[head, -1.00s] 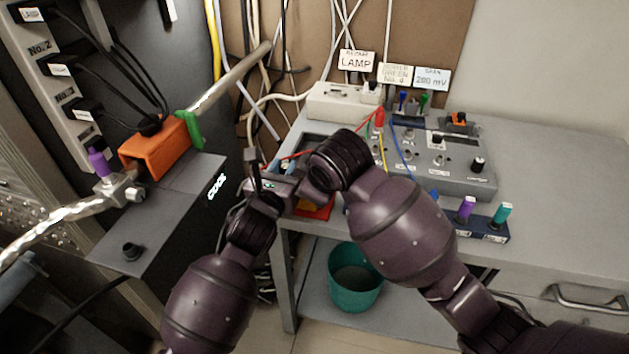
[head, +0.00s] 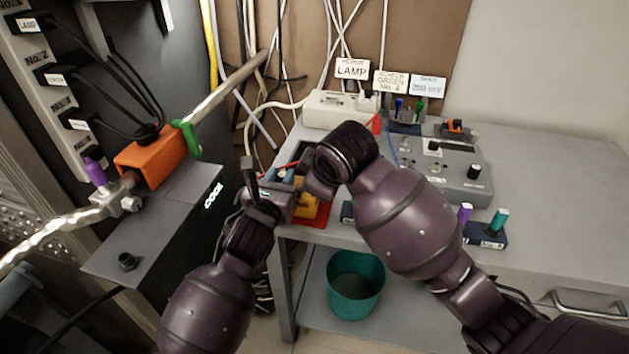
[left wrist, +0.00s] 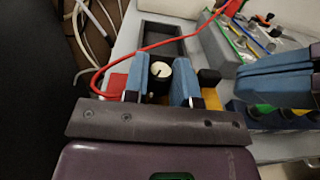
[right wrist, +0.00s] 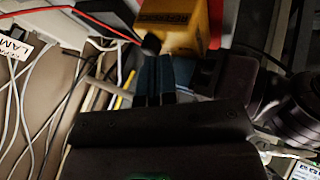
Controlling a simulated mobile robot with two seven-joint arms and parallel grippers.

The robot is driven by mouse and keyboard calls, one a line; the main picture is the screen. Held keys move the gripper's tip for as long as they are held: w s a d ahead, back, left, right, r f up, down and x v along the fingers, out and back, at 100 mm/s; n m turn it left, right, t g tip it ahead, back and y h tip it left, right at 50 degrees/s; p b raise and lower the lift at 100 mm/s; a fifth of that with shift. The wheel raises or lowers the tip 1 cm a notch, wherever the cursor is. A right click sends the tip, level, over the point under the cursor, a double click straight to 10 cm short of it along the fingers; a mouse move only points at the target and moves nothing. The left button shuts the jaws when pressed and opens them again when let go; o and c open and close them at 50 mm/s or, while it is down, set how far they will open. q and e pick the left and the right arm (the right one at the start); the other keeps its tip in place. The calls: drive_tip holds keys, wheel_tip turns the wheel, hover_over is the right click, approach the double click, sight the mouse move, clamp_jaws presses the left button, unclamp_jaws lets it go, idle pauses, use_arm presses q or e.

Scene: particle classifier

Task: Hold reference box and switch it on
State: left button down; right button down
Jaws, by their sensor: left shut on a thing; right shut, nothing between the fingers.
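A yellow box (head: 307,206) with a black label shows large in the right wrist view (right wrist: 175,22). I take it for the reference box. In the left wrist view, my left gripper (left wrist: 159,82) has a black knob with a pale top (left wrist: 160,69) between its two blue fingers, and yellow shows beside them. It is shut on the box there, though the contact is partly hidden. My right gripper (right wrist: 160,78) is shut and empty, its fingertips close to the yellow box and a small black knob. In the head view, the right fingers are mostly hidden behind the arm.
A red lead (left wrist: 130,52) arches beside the left fingers. A red pad (head: 314,217) lies at the table's left edge. A grey control panel (head: 445,165) with knobs and a plug block (head: 485,236) stand to the right. A teal bin (head: 355,285) is below.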

drive_tip(key=v, duration=0.7)
drive_tip(key=shift+s+r, duration=0.2)
drive_tip(key=shift+r, duration=0.05)
drive_tip(key=shift+d, duration=0.1)
use_arm(q)
drive_tip(key=c, duration=0.8)
unclamp_jaws()
drive_tip(key=shift+c, duration=0.2)
drive_tip(key=shift+s+a, duration=0.1)
